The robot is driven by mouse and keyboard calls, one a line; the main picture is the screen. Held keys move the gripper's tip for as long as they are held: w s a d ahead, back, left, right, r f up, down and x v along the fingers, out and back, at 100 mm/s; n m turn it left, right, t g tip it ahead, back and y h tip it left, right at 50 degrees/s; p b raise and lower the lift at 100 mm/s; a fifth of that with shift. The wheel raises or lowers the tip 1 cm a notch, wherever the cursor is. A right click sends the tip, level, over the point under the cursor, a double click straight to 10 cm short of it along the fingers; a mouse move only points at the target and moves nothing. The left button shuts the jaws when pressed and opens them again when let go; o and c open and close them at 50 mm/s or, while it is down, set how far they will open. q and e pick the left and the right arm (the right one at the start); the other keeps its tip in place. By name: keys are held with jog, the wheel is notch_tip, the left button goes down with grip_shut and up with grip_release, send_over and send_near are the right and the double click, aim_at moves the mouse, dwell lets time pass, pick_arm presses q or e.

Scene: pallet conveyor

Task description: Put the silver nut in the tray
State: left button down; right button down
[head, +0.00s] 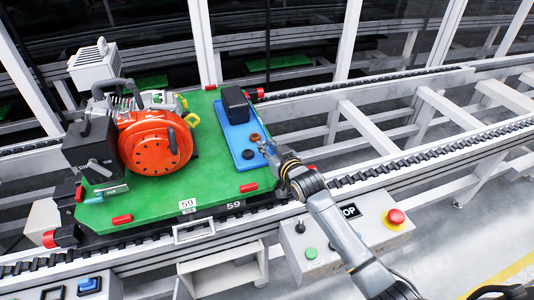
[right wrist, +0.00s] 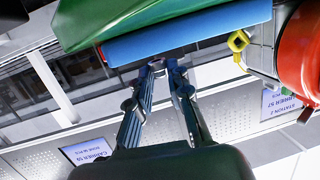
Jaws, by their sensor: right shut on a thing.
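The blue tray (head: 237,137) lies on the right part of the green pallet (head: 218,180); its blue edge also shows in the right wrist view (right wrist: 190,35). An orange-brown ring (head: 255,137) and a dark nut (head: 248,154) are in it. My right gripper (head: 266,148) is at the tray's right edge, its fingers pointing at the tray. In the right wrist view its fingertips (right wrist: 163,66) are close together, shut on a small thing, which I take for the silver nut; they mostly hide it. My left gripper is not in view.
A black block (head: 236,104) stands in the tray's far end. A large orange engine (head: 155,142) fills the pallet's left side. Conveyor rails run along both sides of the pallet. A control box with a red button (head: 396,216) stands at the front right, below my right arm.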

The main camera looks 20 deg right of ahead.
notch_tip(320, 180, down, 3)
jog(key=shift+s+r, duration=0.1)
jog(key=shift+r, duration=0.1)
jog(key=shift+f, duration=0.1)
